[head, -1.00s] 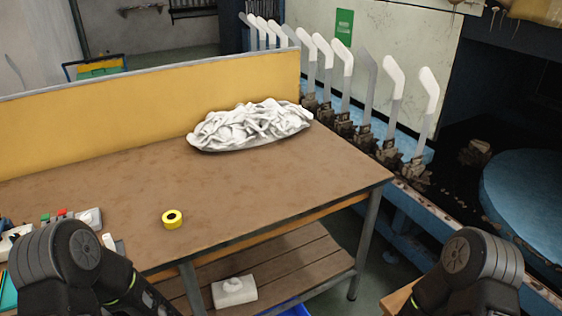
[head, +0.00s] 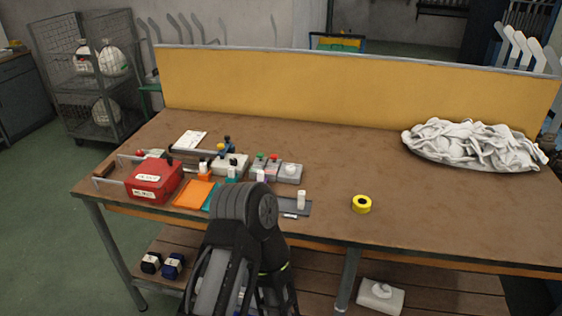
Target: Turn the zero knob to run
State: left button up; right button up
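No knob labelled zero or run can be read at this size. A small grey box (head: 289,174) with a white rounded top part, possibly a knob, sits left of the table's middle. Beside it is a grey box with green and red buttons (head: 266,160). A pale box (head: 229,166) with yellow and blue knob-like parts on levers stands further left. One of my arms, apparently the left, rises in front of the table below these boxes and hides part of the front edge. Neither gripper's fingers show.
A red box (head: 154,182), orange sheet (head: 193,194) and white card (head: 190,140) lie at the left of the brown table (head: 330,163). A yellow panel (head: 330,90) closes the back.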

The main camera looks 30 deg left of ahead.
aim_at(290, 170)
jog(key=u, duration=1)
